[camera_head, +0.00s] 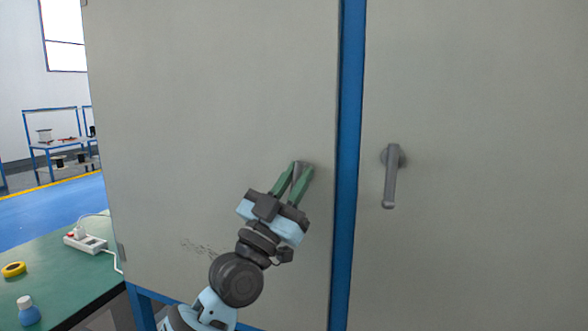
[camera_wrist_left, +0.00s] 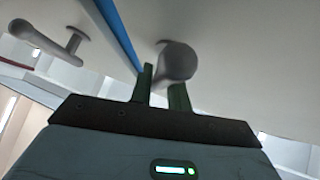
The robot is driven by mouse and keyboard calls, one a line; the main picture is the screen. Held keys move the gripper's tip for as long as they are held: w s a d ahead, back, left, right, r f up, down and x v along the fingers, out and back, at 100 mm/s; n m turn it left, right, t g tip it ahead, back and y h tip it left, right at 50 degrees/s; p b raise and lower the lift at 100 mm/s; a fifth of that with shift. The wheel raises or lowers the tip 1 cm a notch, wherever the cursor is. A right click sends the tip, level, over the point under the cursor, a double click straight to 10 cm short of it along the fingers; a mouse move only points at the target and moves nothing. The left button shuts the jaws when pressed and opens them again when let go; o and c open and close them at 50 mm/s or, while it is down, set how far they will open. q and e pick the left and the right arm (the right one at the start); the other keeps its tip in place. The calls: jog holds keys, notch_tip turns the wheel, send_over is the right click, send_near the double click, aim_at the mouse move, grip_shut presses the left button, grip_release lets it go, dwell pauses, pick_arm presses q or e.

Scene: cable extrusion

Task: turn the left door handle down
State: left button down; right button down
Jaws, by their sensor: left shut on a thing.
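The left door handle (camera_head: 298,170) is grey and sits near the right edge of the left cabinet door (camera_head: 210,90). My left gripper (camera_head: 302,175), with green fingers, is shut on this handle from below. Most of the lever is hidden between the fingers, so its exact angle is hard to tell. In the left wrist view the rounded grey handle (camera_wrist_left: 178,60) sits between and beyond the two fingers. My right gripper is in neither view.
A second grey handle (camera_head: 390,178) hangs downward on the right door (camera_head: 480,80). A blue post (camera_head: 347,130) stands between the doors. At lower left, a green table (camera_head: 60,270) holds a white power strip (camera_head: 84,241), yellow tape (camera_head: 13,269) and a small bottle (camera_head: 27,312).

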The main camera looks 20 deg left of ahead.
pick_arm(q)
jog(key=n+t+y, duration=0.1)
jog(key=n+y, duration=0.1)
jog(key=shift+d+r+n+p, duration=0.1)
jog(key=shift+n+p, duration=0.2)
jog(key=shift+p, duration=0.1)
jog(key=shift+n+t+y+p, duration=0.35)
jog(key=shift+n+t+y, duration=0.15)
jog(key=shift+n+y, duration=0.65)
jog(key=shift+y, duration=0.25)
jog(key=c, duration=1.4)
grip_release()
jog(key=shift+o, duration=0.2)
